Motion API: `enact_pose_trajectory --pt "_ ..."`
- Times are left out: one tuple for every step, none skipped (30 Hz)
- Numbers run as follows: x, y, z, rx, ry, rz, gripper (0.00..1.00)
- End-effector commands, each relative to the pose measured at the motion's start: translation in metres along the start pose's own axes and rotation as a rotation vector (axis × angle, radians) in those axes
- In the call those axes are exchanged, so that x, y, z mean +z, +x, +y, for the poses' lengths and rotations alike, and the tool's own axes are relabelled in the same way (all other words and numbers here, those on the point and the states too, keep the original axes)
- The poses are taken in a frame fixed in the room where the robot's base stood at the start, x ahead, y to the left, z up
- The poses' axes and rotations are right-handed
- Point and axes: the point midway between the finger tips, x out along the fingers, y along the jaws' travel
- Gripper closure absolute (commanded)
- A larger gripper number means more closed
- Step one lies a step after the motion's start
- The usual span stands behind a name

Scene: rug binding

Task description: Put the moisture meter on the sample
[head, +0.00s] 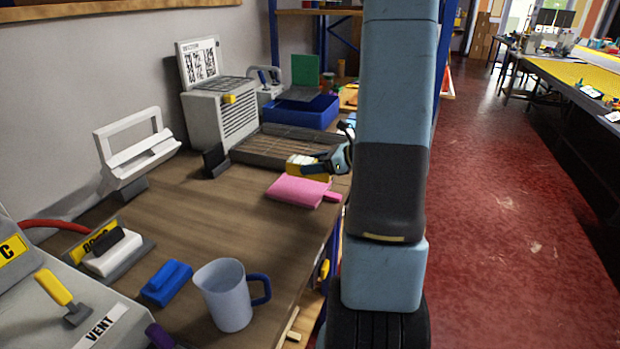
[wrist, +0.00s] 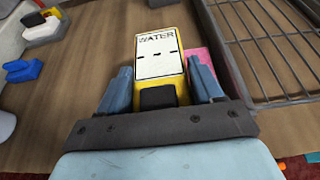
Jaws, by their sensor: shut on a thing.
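The moisture meter (wrist: 160,57) is a yellow block with a white face reading "WATER" and a black part near me. It also shows in the head view (head: 307,167). My gripper (wrist: 159,68) is shut on its sides; in the head view my gripper (head: 325,167) is partly behind my arm. A pink slab (head: 297,190), which looks like the sample, lies flat on the bench. In the wrist view the pink slab (wrist: 204,62) shows beside and beneath the meter, mostly hidden by it. I cannot tell whether meter and slab touch.
The wooden bench (head: 200,215) holds a wire-racked tray (head: 285,147) close behind the slab, with a blue bin (head: 300,111) beyond. A pale mug (head: 228,295) and a blue block (head: 167,283) stand at the front. The bench's middle is clear.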

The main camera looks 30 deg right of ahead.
Motion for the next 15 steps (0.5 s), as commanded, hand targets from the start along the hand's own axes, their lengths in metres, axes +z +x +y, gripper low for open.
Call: enact_pose_trajectory --pt "-0.005 0.006 -0.004 0.001 0.003 0.0 0.72" --pt "-0.007 0.009 -0.005 0.001 0.003 0.0 0.72" --pt "-0.01 0.013 -0.007 0.002 0.002 0.0 0.72" --pt "-0.012 0.015 -0.009 0.002 0.002 0.0 0.72" --pt "-0.013 0.017 -0.011 0.002 0.001 0.0 0.72" --pt "-0.014 0.019 -0.012 0.001 0.0 0.0 0.72" --pt "-0.015 0.02 -0.013 0.001 0.0 0.0 0.72" --pt "-0.016 0.021 -0.014 0.0 0.0 0.0 0.72" --pt "-0.016 0.022 -0.014 0.0 0.0 0.0 0.72" --pt "-0.017 0.022 -0.015 0.0 0.001 0.0 0.72" --pt "-0.017 0.023 -0.015 0.0 0.001 0.0 0.72" --pt "-0.018 0.024 -0.016 0.0 0.001 0.0 0.72" --pt "-0.019 0.025 -0.016 0.001 0.001 0.0 0.72" --pt "-0.021 0.027 -0.017 0.001 0.001 0.0 0.72" --pt "-0.023 0.03 -0.019 0.002 0.001 0.0 0.72"
